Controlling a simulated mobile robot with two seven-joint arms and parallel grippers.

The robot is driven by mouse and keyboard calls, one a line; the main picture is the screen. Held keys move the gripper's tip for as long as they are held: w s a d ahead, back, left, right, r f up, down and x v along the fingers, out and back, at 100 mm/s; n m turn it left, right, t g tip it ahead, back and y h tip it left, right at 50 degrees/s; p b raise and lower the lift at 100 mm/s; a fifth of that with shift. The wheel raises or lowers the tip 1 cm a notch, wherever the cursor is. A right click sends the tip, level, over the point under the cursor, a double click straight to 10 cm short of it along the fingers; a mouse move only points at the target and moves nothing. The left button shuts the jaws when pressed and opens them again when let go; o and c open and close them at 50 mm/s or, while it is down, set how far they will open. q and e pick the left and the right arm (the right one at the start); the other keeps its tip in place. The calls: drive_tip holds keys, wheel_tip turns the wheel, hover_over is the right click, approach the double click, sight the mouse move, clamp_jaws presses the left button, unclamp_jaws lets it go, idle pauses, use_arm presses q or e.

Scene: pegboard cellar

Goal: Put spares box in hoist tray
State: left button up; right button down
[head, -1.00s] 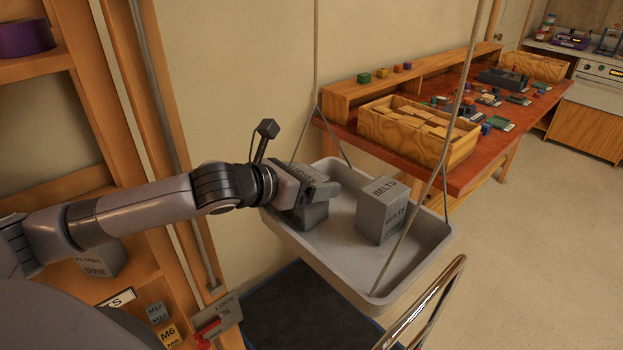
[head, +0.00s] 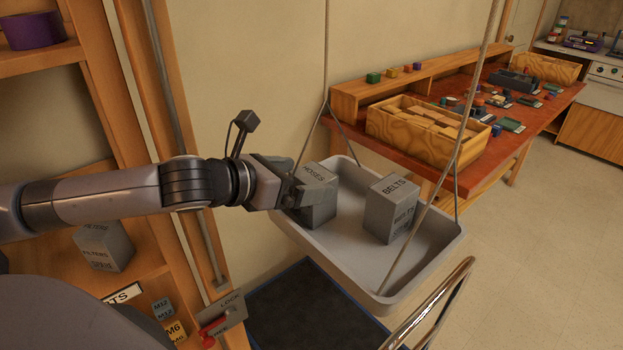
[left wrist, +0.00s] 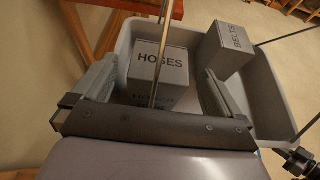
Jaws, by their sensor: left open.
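The hoist tray (head: 345,262) is a grey rectangular tray hung on ropes. A grey box labelled HOSES (head: 319,205) stands upright in its left end, and a grey box labelled BELTS (head: 391,210) stands to its right. My left gripper (head: 293,194) is open at the tray's left end, close to the HOSES box. In the left wrist view its fingers lie either side of the HOSES box (left wrist: 160,72), apart from it, with the BELTS box (left wrist: 228,48) beyond. A third grey box, apparently labelled FILTERS (head: 103,248), sits on the shelf at left. My right gripper is not in view.
Hoist ropes (head: 449,170) slant over the tray. A lever plate marked LOCK (head: 220,316) is on the shelf post. A metal rail (head: 445,300) stands at the tray's front right. A red-topped bench (head: 470,150) with a wooden crate (head: 400,128) stands behind.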

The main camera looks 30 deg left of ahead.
use_arm(q)
drive_tip(key=shift+v, duration=1.05)
